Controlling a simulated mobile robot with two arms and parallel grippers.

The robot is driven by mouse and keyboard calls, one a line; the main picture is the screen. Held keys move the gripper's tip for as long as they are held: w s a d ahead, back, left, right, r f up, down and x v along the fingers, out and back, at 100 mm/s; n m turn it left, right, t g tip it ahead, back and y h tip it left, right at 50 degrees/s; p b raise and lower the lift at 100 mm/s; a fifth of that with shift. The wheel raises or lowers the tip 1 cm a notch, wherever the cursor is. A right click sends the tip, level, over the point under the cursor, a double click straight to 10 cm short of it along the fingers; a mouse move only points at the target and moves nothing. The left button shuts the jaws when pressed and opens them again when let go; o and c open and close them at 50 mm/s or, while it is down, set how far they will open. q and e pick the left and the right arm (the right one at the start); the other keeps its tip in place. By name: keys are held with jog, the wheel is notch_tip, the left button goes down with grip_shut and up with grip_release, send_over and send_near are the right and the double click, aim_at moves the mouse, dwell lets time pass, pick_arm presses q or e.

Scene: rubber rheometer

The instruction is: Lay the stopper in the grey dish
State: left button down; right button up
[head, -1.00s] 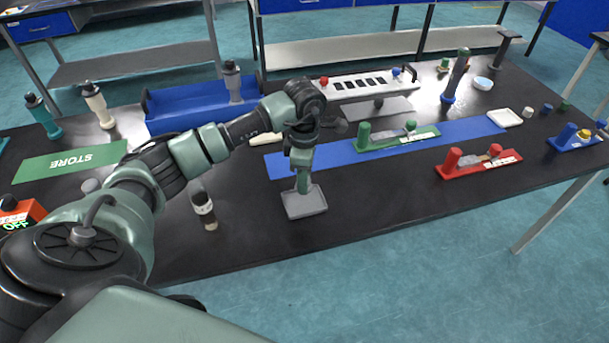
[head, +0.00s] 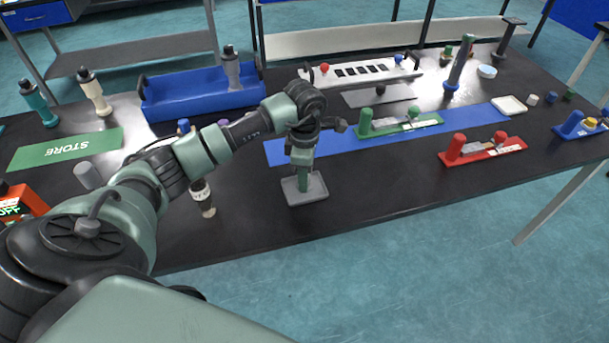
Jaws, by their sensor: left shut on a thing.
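The grey dish (head: 318,194) is a shallow square tray on the black table, close to the front edge. My left gripper (head: 303,188) points straight down over the dish, with its tips at or just above the dish floor. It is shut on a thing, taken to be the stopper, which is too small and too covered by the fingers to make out. I cannot tell whether it touches the dish. My right gripper is not in view.
A red fixture (head: 483,149) stands to the right. The table between dish and red fixture is clear.

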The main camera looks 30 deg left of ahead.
pick_arm(q)
jog(key=shift+f, duration=0.1)
jog(key=c, duration=1)
grip_release()
jog(key=shift+o, duration=0.2)
notch_tip(320, 180, up, 8)
jog(key=shift+f+b, duration=0.1)
jog(key=shift+b, duration=0.6)
jog(key=shift+s, duration=0.1)
